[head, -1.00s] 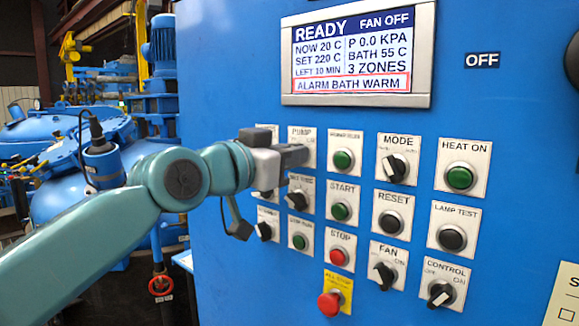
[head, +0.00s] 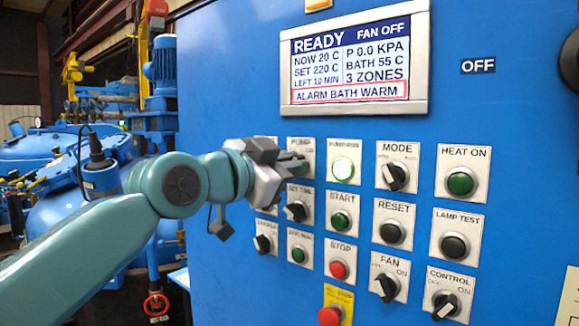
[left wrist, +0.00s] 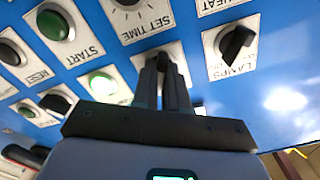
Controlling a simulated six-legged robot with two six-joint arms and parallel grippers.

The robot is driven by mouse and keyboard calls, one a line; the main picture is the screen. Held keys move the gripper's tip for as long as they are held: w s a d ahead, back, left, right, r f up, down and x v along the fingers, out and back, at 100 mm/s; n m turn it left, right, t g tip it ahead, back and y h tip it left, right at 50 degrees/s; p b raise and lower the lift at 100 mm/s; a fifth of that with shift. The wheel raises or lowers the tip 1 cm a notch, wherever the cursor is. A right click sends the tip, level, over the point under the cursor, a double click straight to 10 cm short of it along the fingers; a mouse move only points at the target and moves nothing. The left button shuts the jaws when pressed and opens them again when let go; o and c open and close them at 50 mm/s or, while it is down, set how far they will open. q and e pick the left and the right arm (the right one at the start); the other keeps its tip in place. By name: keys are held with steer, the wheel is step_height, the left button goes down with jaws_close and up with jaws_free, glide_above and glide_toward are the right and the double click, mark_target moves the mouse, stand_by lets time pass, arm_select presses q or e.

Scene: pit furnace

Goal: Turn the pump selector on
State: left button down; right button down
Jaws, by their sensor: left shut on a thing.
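The pump selector's plate (head: 301,146), marked PUMP, is in the top row of switches below the screen in the head view. My left gripper (head: 294,164) covers most of it and hides its knob there. In the left wrist view the gripper's fingers (left wrist: 164,75) are close together at the selector, shut on its knob. The knob's angle is mostly hidden by the fingers. The pump run lamp (head: 343,169), just right of the selector, glows bright pale green. My right gripper is in neither view.
The SET TIME knob (head: 296,211) is just below my gripper, and the LAMPS knob (left wrist: 236,43) is close by in the left wrist view. START (head: 340,219), the red STOP (head: 339,269) and the MODE knob (head: 395,177) are nearby. The screen (head: 352,62) reads READY, FAN OFF.

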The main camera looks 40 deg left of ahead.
arm_select(q)
steer(key=c, duration=1.2)
jaws_free()
steer(key=shift+o, duration=0.2)
steer(key=shift+s, duration=0.1)
steer(key=s+a+b, duration=0.1)
steer(key=s, duration=1.5)
steer(key=shift+s+a+b, duration=0.15)
steer(key=shift+b, duration=0.2)
